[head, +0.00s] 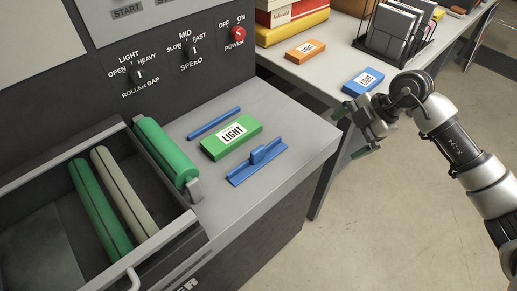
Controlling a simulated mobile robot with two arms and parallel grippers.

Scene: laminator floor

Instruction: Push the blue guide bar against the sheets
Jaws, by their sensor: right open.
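The blue guide bar (257,165) with an upright grip lies on the grey machine top, in front of a green block marked LIGHT (231,138). A thin strip of surface seems to show between the bar and the green block. A second, thin blue bar (214,123) lies behind the block. I cannot make out single sheets in the green block. My right gripper (358,132) is open and empty, to the right of the machine top, beyond its edge and apart from the guide bar. My left gripper is not in view.
Green rollers (165,152) and an open bay stand to the left of the block. A table at the back right holds an orange block (306,50), a blue block marked LIGHT (364,81) and a black rack (396,35). The machine top's right end (308,135) is clear.

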